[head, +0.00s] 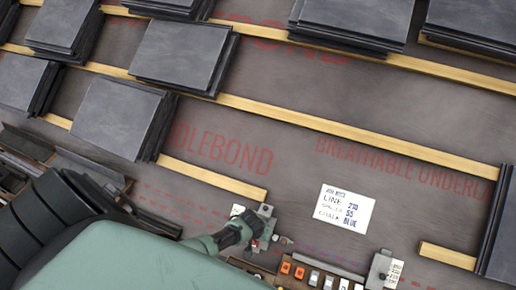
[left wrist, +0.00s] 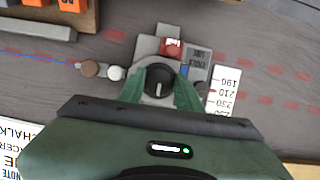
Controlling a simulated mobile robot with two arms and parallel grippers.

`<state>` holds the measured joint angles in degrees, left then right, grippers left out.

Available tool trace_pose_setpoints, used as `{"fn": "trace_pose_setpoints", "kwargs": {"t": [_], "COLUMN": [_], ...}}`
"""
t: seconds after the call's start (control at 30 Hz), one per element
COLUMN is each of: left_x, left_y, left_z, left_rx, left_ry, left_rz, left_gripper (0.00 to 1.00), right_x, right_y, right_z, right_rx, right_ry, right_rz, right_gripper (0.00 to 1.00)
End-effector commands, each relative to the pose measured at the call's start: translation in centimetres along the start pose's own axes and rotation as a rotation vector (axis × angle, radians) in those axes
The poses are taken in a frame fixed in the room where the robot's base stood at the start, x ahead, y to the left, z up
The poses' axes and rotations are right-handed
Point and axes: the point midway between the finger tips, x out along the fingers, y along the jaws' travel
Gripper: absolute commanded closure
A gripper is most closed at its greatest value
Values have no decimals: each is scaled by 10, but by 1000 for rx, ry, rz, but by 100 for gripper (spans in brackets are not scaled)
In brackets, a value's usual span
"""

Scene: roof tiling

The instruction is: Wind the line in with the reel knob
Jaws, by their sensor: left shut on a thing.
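My left gripper (head: 243,232) reaches down to a small grey line device (head: 264,214) on the underlay. In the left wrist view its two green fingers (left wrist: 160,84) are shut on a round black knob (left wrist: 160,79) with a white pointer mark. A blue line (left wrist: 32,54) runs from the left toward a brown bead (left wrist: 90,68) and a white bead (left wrist: 115,73) beside the device. A red part (left wrist: 172,46) and a blue label (left wrist: 196,67) sit by the knob. The fingers hide the knob's sides. My right gripper is not in view.
A scale card (left wrist: 224,90) stands beside the device. A written note card (head: 345,208) lies on the underlay. A second grey device (head: 380,268) stands at the lower right. A tray with orange pieces (head: 285,268) is at the bottom. Slate stacks (head: 180,55) rest along wooden battens (head: 330,125).

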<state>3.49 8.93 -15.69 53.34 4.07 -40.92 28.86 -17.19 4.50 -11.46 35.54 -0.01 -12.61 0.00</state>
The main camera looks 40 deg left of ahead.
Motion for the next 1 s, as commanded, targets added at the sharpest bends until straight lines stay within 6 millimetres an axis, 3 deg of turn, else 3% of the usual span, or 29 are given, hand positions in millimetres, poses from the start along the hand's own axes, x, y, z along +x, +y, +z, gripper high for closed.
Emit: {"fn": "trace_pose_setpoints", "kwargs": {"t": [0.2,0.23,0.3,0.67,1.0], "left_x": [1,1,1,-2,-46], "left_y": [0,0,0,0,0], "left_z": [3,3,3,1,1], "left_rx": [-1,-2,-2,-2,-3], "left_ry": [-5,-5,-5,-2,-1], "left_rz": [0,0,0,1,2], "left_gripper": [100,60,46,46,46], "right_x": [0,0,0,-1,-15], "right_y": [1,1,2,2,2], "right_z": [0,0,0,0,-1], "right_rx": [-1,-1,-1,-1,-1], "right_ry": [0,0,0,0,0], "right_rz": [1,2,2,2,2], "right_gripper": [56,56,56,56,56]}}
